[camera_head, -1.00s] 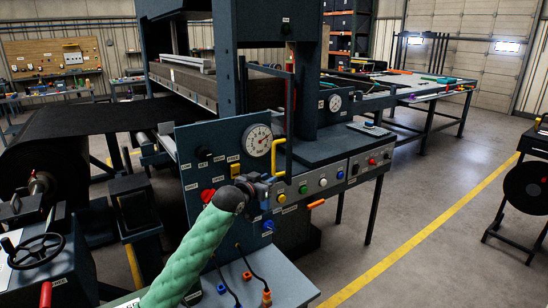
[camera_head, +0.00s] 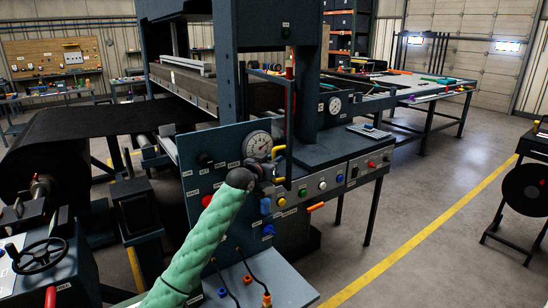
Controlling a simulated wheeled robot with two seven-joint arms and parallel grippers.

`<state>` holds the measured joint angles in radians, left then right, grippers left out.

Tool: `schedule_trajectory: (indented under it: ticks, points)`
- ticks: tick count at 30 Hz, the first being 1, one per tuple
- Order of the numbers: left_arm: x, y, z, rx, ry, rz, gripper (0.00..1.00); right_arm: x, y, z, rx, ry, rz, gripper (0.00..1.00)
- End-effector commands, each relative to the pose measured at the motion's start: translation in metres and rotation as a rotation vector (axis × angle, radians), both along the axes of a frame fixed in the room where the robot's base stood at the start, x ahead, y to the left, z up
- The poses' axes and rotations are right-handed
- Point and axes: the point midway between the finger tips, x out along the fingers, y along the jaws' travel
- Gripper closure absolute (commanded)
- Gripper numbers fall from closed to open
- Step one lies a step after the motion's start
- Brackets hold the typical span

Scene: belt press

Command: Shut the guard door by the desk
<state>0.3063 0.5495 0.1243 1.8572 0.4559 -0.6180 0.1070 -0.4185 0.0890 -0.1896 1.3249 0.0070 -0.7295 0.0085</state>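The guard door looks like a dark open frame (camera_head: 288,120) beside the press column, above the control desk (camera_head: 340,180). A yellow handle (camera_head: 279,151) shows at its lower left, beside the round pressure gauge (camera_head: 257,145). My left gripper (camera_head: 271,172) is at the handle and covers its lower part. The fingers are small and dark, and I cannot tell whether they are closed on the handle. The door stands in front of the press column; its exact angle is hard to tell. My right gripper is not in view.
The desk front carries several coloured buttons. An orange lever (camera_head: 315,207) sticks out below them. A lower shelf (camera_head: 250,285) with cables is beside my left forearm. A dark roll (camera_head: 40,165) stands at the left.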

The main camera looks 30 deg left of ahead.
Motion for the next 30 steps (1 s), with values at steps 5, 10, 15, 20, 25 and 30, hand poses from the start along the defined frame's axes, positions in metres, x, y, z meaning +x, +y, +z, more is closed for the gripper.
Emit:
schedule_trajectory:
  ticks: [5,10,15,20,25,30]
  points:
    - [0.004,0.0,0.0,0.001,-0.001,0.0,0.79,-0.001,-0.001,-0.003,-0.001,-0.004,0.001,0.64]
    - [0.004,0.0,0.0,0.001,0.0,0.0,0.79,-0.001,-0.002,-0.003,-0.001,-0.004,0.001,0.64]
    - [0.004,0.0,0.0,0.001,0.0,0.0,1.0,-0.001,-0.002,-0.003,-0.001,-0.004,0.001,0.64]
    - [0.004,0.0,0.0,0.001,0.0,0.0,1.0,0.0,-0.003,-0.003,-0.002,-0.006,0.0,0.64]
    - [0.007,-0.002,0.0,0.001,-0.001,0.005,1.0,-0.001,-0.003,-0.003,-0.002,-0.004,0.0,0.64]
    - [0.017,-0.011,-0.001,-0.001,0.001,0.022,1.0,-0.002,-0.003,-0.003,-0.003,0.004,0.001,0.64]
